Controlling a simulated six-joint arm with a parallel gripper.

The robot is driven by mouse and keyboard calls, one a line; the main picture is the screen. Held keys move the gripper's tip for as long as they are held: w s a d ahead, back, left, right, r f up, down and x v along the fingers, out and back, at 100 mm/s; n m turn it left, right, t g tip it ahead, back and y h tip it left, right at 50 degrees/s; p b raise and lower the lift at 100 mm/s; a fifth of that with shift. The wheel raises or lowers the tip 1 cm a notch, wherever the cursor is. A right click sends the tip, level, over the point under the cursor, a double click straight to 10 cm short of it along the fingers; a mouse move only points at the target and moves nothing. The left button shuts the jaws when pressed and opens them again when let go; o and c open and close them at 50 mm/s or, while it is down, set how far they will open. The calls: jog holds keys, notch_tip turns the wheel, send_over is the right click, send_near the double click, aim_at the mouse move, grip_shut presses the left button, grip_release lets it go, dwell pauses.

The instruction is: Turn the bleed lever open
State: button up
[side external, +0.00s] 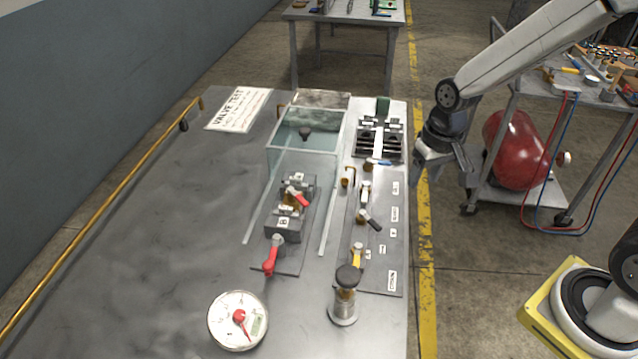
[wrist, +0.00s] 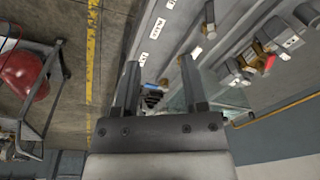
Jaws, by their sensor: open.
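Several levers stand on the metal bench; their labels are too small to read, so I cannot tell which is the bleed lever. On the right-hand panel (side external: 378,277) are a black-handled lever (side external: 370,218), a yellow-handled lever (side external: 357,256) and a blue-handled lever (side external: 378,163). A red lever (side external: 270,256) sits at the front of the valve block, and another red lever (side external: 299,198) sits on top of it. My gripper (side external: 443,188) is open and empty, right of the bench edge, apart from every lever. Its two fingers (wrist: 160,80) show spread in the wrist view.
A round gauge (side external: 238,320) and a black-knobbed post (side external: 345,290) stand at the bench front. A clear guard (side external: 308,135) rises behind the valve block. A cart with a red tank (side external: 515,150) stands right. The bench's left side is clear.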

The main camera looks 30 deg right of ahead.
aim_at(365, 196)
jog(key=shift+w+a+f+m+g+y, duration=0.2)
jog(key=shift+w+f+m+g+y, duration=0.5)
jog(key=shift+w, duration=1.6)
jog(key=shift+w+a+f+m+g+y, duration=0.25)
jog(key=shift+w+f+m+g, duration=0.35)
jog(key=shift+w+m, duration=1.3)
jog(key=shift+w+a+f+m+g+y, duration=0.2)
jog(key=shift+w+f+m+g+y, duration=0.55)
jog(key=shift+w, duration=2)
jog(key=shift+r+h, duration=0.3)
jog(key=shift+r, duration=0.05)
jog(key=shift+x, duration=3.95)
jog(key=shift+s, duration=0.1)
grip_shut()
